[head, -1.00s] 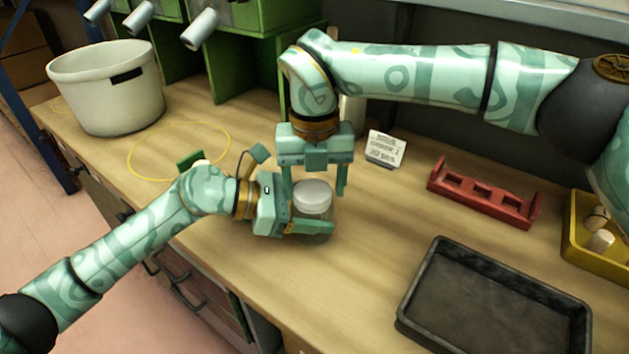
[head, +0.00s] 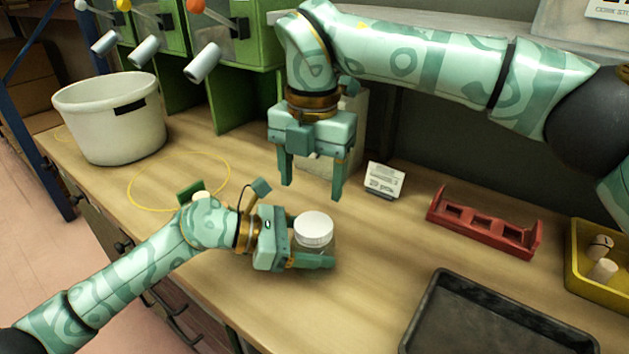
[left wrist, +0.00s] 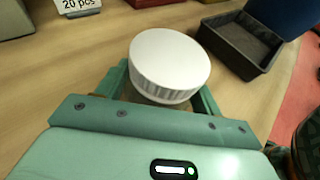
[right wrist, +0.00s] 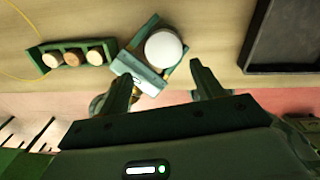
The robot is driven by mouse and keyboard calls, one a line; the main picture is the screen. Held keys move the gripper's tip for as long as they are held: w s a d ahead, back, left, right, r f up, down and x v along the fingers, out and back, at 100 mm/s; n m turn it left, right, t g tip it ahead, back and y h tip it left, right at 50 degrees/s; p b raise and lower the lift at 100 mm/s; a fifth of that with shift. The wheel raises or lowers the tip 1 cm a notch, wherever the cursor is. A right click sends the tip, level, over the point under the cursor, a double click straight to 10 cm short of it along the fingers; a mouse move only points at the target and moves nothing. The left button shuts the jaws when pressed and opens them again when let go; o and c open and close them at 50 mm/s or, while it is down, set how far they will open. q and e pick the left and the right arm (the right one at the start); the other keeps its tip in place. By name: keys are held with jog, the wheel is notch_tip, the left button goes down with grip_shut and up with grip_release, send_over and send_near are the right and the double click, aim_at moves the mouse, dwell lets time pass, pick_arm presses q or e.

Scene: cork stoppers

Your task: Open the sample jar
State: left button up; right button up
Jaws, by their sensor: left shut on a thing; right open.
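The sample jar (head: 319,247) stands on the bench with a round white lid (head: 314,227) on top. My left gripper (head: 318,257) is shut around the jar's body from the left, below the lid. The left wrist view shows the lid (left wrist: 168,62) level between the fingers, hiding most of the jar. My right gripper (head: 312,194) points down above and slightly behind the jar, open and empty. The right wrist view shows the lid (right wrist: 163,48) beyond the open fingers, apart from them. Whether the lid is loose cannot be told.
A red rack (head: 484,232), a small printed card (head: 384,181) and a dark tray (head: 490,325) lie to the right. A yellow bin (head: 590,283) holds corks. A white bucket (head: 108,125) stands at left. A green rack with corks (right wrist: 71,57) is beside my left arm.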

aim_at(313, 223)
jog(key=shift+d+m, duration=0.15)
jog(key=shift+m, duration=0.65)
jog(key=shift+f+m, duration=0.3)
jog(key=shift+f, duration=0.05)
pick_arm(q)
jog(key=shift+w+r, duration=0.1)
pick_arm(e)
notch_tip(313, 223, down, 7)
jog(key=shift+d+f, duration=0.1)
jog(key=shift+f, duration=0.1)
pick_arm(q)
jog(key=shift+a, duration=0.1)
pick_arm(e)
jog(key=c, duration=0.8)
jog(key=n, duration=0.3)
jog(key=shift+n, duration=0.4)
jog(key=n, duration=1.1)
jog(key=shift+r+n, duration=0.1)
jog(key=shift+n, duration=0.3)
pick_arm(q)
jog(key=shift+w+a, duration=0.1)
pick_arm(e)
jog(key=n, duration=0.4)
